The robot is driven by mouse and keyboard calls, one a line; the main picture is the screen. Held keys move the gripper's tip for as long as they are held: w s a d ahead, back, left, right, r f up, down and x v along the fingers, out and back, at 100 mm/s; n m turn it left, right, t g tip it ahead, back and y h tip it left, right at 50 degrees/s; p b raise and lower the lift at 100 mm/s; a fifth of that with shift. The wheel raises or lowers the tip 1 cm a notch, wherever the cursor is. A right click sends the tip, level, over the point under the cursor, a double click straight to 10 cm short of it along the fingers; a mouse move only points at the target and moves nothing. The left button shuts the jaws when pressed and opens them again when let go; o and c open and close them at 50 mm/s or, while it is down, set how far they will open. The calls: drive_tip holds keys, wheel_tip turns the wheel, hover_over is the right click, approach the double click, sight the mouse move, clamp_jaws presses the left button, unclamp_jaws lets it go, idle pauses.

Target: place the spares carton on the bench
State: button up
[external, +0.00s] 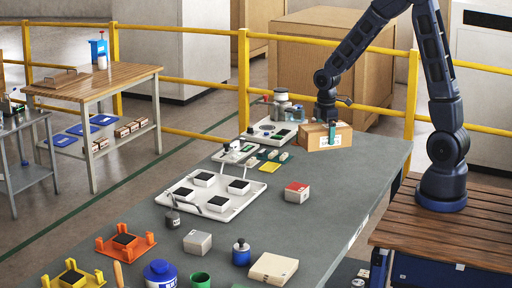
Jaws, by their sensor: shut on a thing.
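The spares carton (312,139) is a small brown cardboard box with a white label. It is at the far right part of the grey bench (345,180), and looks upright and level. My gripper (328,126) is above it and shut on it, with a green-teal finger down the front face. The far finger is hidden behind the carton. I cannot tell whether the carton's underside touches the bench top.
A white tray (190,217) with several dark tiles lies mid-bench. A grey block with a red top (297,192) and small yellow and green pieces are nearer the carton. Instruments (281,104) stand behind its left side. Yellow railing (243,80) runs behind.

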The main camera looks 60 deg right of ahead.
drive_tip(key=shift+f, duration=3.9)
drive_tip(key=shift+f, duration=0.15)
drive_tip(key=o, duration=1.1)
drive_tip(key=shift+c, duration=0.2)
